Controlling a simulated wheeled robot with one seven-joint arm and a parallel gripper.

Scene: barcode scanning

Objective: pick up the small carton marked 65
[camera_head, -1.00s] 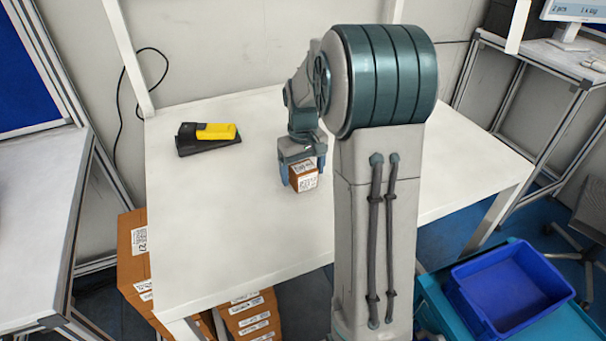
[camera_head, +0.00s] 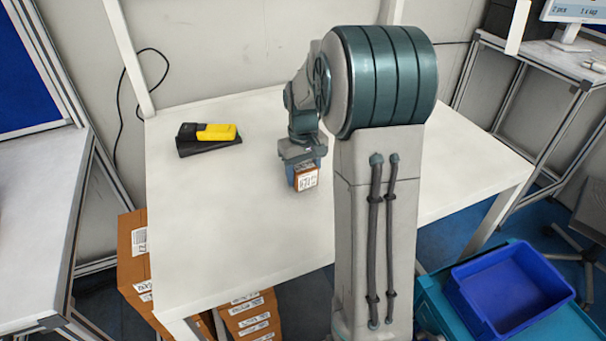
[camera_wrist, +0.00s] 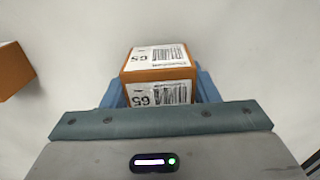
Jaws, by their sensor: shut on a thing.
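The small carton (camera_head: 305,179) is orange-brown with white barcode labels. In the wrist view the carton (camera_wrist: 158,70) shows "65" on two faces, top and front. My gripper (camera_head: 303,172) is shut on it, with a blue finger on either side of it in the wrist view (camera_wrist: 160,92). The carton hangs beneath my gripper over the white table (camera_head: 225,240). I cannot tell from the head view how far it is above the tabletop. Part of the carton is hidden by the gripper.
A yellow and black scanner (camera_head: 208,132) rests on a black base (camera_head: 210,147) at the table's back left. Large orange cartons (camera_head: 135,250) stand below the table's left side. A blue bin (camera_head: 510,285) is at lower right. The front of the tabletop is clear.

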